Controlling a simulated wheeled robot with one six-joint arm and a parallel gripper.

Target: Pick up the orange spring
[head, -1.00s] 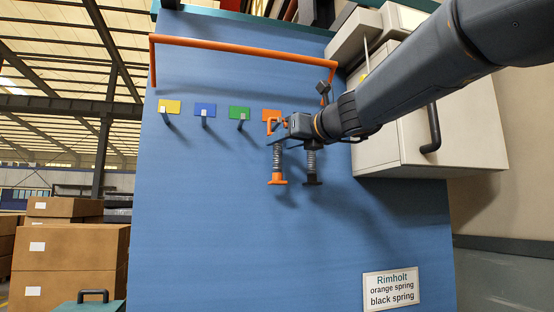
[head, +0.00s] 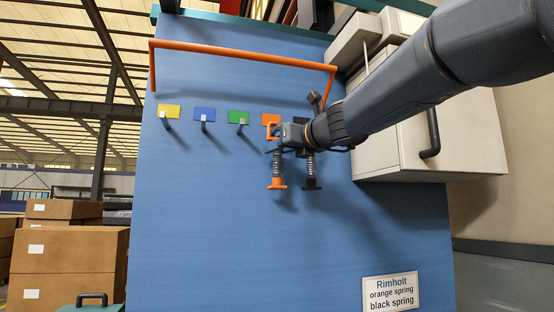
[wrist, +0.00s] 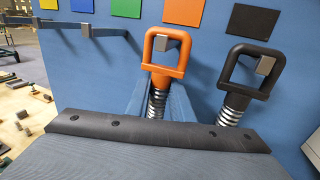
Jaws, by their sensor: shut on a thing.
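The orange spring (head: 277,184) hangs upright on the blue panel below the orange plate. In the wrist view its square loop handle (wrist: 164,72) is around a grey hook, with metal coils below. My gripper (wrist: 158,104) is shut on the orange spring just under the handle, one finger on each side of the coils. In the head view my gripper (head: 278,150) hides part of the spring's upper half. The black spring (head: 312,184) hangs close on the right; its black handle (wrist: 246,84) shows around its own hook in the wrist view.
Empty hooks sit left under yellow (head: 168,111), blue (head: 204,114) and green (head: 239,117) plates. An orange rail (head: 245,53) runs above. A white cabinet (head: 470,140) with a dark handle stands right. The panel below the springs is clear down to a Rimholt label (head: 392,291).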

